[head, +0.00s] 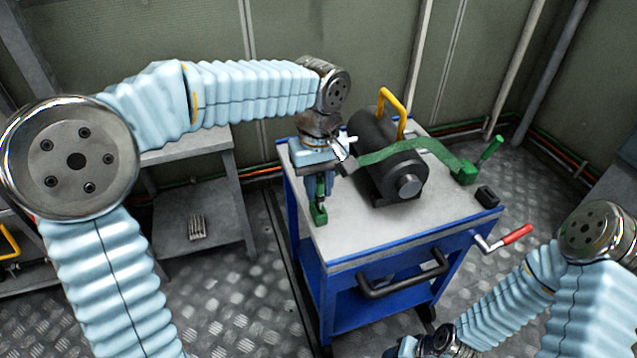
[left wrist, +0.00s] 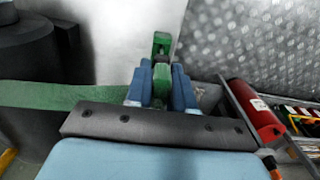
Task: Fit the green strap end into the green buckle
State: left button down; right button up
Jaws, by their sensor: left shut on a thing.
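The green strap (head: 395,150) runs over a dark cylindrical machine (head: 372,135) on the cart top. My left gripper (head: 320,180) points down at the cart's left side, shut on the green strap end (left wrist: 178,82), which shows between its blue fingers in the left wrist view. The green buckle (head: 320,214) stands on the cart top just beyond the fingertips; it also shows in the left wrist view (left wrist: 161,46). The strap end lines up close to it; I cannot tell whether it is inside. My right gripper is at the bottom edge, its fingers not visible.
The cart top (head: 350,238) is clear in front of the machine. A green ratchet (head: 466,172) with a raised handle and a small black block (head: 487,195) are at the right. A red-handled crank (head: 515,235) sticks out at the cart's right.

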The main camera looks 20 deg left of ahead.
pick_arm(q)
jog(key=shift+f+b, duration=1.05)
jog(key=shift+f, duration=0.5)
jog(key=c, duration=0.9)
grip_release()
jog(key=shift+r, duration=0.15)
